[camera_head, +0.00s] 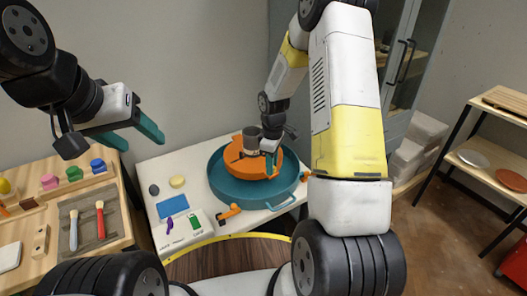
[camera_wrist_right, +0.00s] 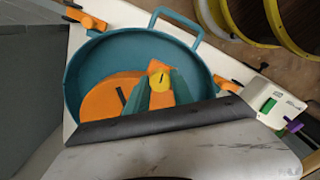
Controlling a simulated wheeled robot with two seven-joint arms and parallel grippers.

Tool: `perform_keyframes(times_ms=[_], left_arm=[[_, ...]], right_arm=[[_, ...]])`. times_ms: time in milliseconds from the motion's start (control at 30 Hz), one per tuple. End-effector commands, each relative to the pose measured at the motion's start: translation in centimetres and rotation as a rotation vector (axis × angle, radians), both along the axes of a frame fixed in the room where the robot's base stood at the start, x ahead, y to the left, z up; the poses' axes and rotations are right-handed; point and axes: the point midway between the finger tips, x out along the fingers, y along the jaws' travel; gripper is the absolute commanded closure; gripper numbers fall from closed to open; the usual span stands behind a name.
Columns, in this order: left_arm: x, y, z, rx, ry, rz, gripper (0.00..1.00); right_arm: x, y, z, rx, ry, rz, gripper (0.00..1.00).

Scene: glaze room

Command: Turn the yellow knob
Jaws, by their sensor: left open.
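The yellow knob (camera_wrist_right: 160,73) is round with a dark pointer mark. In the right wrist view it shows at the tips of my right gripper's teal fingers (camera_wrist_right: 161,82), beside an orange disc (camera_wrist_right: 102,99) inside a teal basin (camera_wrist_right: 83,65). The fingertips lie on either side of the knob; I cannot tell whether they press on it. In the head view my right gripper (camera_head: 271,160) is low over the orange disc, and the knob cannot be made out there. My left gripper (camera_head: 133,135) is open and empty, raised at the left.
A blue pad (camera_head: 172,207) and a white switch box (camera_head: 184,230) lie at the white table's left front. A wooden bench (camera_head: 37,222) with brushes is at the left. A shelf (camera_head: 485,178) stands right.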

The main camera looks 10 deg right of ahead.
Motion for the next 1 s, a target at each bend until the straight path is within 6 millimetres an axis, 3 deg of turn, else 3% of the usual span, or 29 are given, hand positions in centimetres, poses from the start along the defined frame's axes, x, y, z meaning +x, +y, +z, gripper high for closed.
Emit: perform_keyframes(times_ms=[33,100,467,800,1000], left_arm=[[0.0,0.0,0.0,0.0,0.0,0.0,0.42],[0.0,0.0,0.0,0.0,0.0,0.0,0.42],[0.0,0.0,0.0,0.0,0.0,0.0,0.42],[0.0,0.0,0.0,0.0,0.0,0.0,0.42],[0.0,0.0,0.0,0.0,0.0,0.0,0.42]], right_arm=[[0.0,-0.1,0.0,-0.001,0.001,-0.001,0.64],[0.0,-0.1,0.0,-0.001,0.001,-0.001,0.5],[0.0,0.0,0.3,-0.001,-0.001,-0.001,0.49],[0.0,-0.1,5.5,0.0,-0.002,-0.003,0.49],[0.0,-0.1,7.6,-0.001,-0.001,-0.001,0.49]])
